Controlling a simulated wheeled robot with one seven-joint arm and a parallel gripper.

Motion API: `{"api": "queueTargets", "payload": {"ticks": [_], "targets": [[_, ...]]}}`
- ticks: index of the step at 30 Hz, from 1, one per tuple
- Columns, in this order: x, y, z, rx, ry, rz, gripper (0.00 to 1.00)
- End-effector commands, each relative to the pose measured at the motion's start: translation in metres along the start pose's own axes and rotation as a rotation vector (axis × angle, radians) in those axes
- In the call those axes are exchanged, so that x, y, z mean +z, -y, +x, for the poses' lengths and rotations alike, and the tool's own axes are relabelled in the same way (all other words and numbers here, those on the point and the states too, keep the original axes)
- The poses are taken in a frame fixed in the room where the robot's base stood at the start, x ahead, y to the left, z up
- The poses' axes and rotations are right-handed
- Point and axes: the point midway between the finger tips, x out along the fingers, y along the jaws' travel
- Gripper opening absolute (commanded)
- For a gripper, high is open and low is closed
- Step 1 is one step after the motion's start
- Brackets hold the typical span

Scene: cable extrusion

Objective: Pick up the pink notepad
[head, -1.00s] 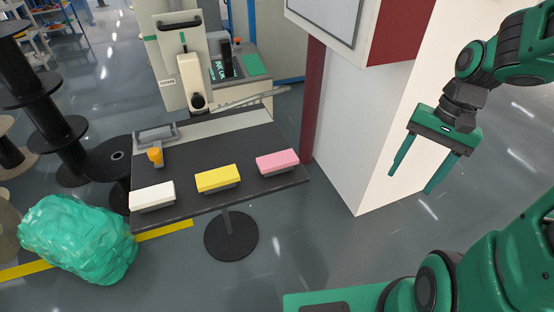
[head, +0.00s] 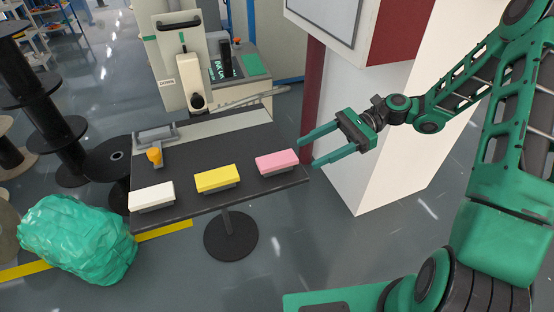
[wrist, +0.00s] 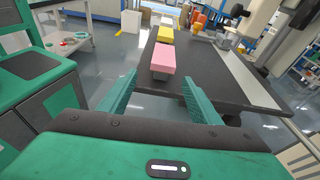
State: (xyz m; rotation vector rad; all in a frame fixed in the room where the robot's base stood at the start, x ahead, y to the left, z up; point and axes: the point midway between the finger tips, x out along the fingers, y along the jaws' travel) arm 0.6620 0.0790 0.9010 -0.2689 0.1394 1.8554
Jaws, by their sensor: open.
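The pink notepad (head: 277,161) lies on a dark block at the right end of the black table (head: 245,197) in the head view. In the wrist view the pink notepad (wrist: 163,59) shows ahead, between the fingers in the picture but beyond their tips. My gripper (head: 306,152) is open and empty, just right of the table's right end, with its fingers pointing left toward the notepad. The green fingers also frame the wrist view (wrist: 158,85). No contact with the notepad shows.
A yellow notepad (head: 217,178) and a white one (head: 152,196) sit in a row to the left. An orange item (head: 155,156) stands behind them. A white pillar (head: 375,165) stands behind my arm. A green wrapped bundle (head: 75,240) is on the floor at left.

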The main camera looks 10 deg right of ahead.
Motion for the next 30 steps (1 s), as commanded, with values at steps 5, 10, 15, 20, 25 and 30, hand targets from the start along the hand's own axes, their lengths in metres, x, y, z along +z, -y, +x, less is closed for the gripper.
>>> {"api": "queueTargets", "payload": {"ticks": [5, 10, 15, 20, 25, 30], "targets": [[0.008, 0.007, 0.000, -0.012, 0.096, 0.040, 0.58], [0.012, 0.008, 0.017, -0.011, 0.112, 0.047, 0.58], [0.015, 0.008, 0.042, -0.011, 0.110, 0.047, 0.58], [0.016, 0.008, 0.054, -0.012, 0.109, 0.047, 0.58], [0.017, 0.007, 0.068, -0.010, 0.109, 0.046, 0.58], [0.020, 0.005, 0.092, -0.009, 0.109, 0.045, 0.58]]}}
